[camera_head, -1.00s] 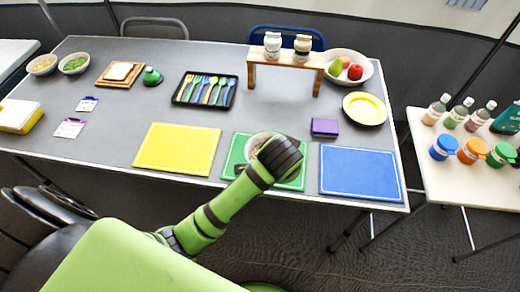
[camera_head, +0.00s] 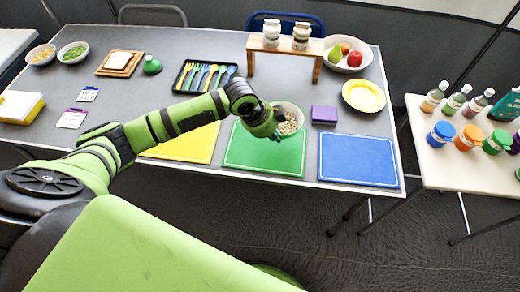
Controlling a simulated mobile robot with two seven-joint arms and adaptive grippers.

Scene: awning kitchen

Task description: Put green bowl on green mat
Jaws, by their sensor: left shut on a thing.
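The green mat (camera_head: 262,152) lies near the table's front edge, between the yellow and blue mats. My left gripper (camera_head: 279,132) reaches over the mat's back right part and is shut on a pale bowl (camera_head: 300,111) with beige pieces in it. The gripper covers the bowl's left and front side. The bowl overlaps the mat's back edge in the picture; I cannot tell whether it touches the surface. Its outer colour looks pale, and green is hard to make out. My right gripper is not in view.
The yellow mat (camera_head: 190,147) and blue mat (camera_head: 358,160) flank the green mat. A purple box (camera_head: 324,114) stands just right of the bowl. Behind are a cutlery tray (camera_head: 190,91) and a wooden stand (camera_head: 285,50). Two more bowls, one with green contents (camera_head: 72,52), stand far left.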

